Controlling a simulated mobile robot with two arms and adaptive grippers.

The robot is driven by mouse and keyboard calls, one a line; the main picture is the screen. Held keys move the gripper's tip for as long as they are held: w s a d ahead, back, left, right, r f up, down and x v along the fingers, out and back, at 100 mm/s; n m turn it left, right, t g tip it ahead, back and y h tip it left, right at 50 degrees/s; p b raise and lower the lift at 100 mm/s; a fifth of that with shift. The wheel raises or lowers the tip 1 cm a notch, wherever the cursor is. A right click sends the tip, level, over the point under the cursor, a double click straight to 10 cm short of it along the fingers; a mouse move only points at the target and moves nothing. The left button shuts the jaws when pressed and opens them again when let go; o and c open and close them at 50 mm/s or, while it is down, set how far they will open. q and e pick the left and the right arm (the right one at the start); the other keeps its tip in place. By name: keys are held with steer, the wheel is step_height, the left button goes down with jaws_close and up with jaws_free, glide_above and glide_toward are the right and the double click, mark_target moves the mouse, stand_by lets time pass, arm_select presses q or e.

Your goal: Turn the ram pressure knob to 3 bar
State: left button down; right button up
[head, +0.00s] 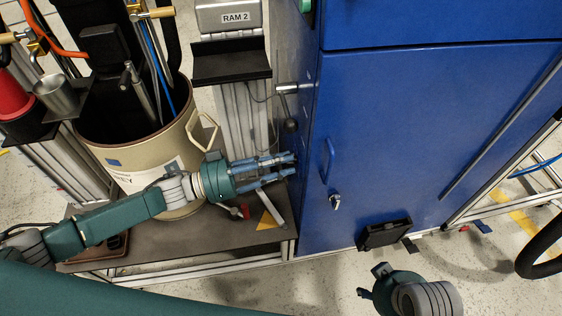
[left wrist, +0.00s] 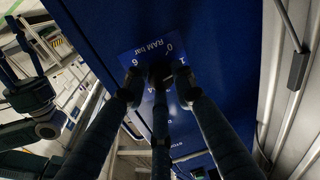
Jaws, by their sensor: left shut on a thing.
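The ram pressure knob (left wrist: 159,76) is dark and sits on a blue dial plate (left wrist: 135,59) marked "RAM bar", which appears upside down in the left wrist view. The knob's pointer cannot be made out. My left gripper (head: 291,167) reaches the left side face of the blue cabinet (head: 420,130). In the left wrist view its three fingers (left wrist: 156,90) are shut around the knob. In the head view the knob is hidden.
A beige drum (head: 125,160) stands left of the cabinet on a dark platform (head: 215,232), under my left arm. The RAM 2 box (head: 228,18) stands behind. A handle (head: 289,88) juts from the cabinet's side above my gripper. The cabinet front has a key lock (head: 335,201).

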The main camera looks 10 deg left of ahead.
arm_select(q)
steer(key=c, duration=1.5)
jaws_free()
steer(key=shift+w+a+r, duration=0.1)
steer(key=shift+w+r, duration=0.05)
steer(key=shift+r, duration=0.1)
steer(key=shift+o, duration=0.3)
steer(key=shift+f, duration=0.1)
steer(key=v, duration=0.7)
steer(key=shift+a, duration=0.25)
steer(key=shift+s, duration=0.25)
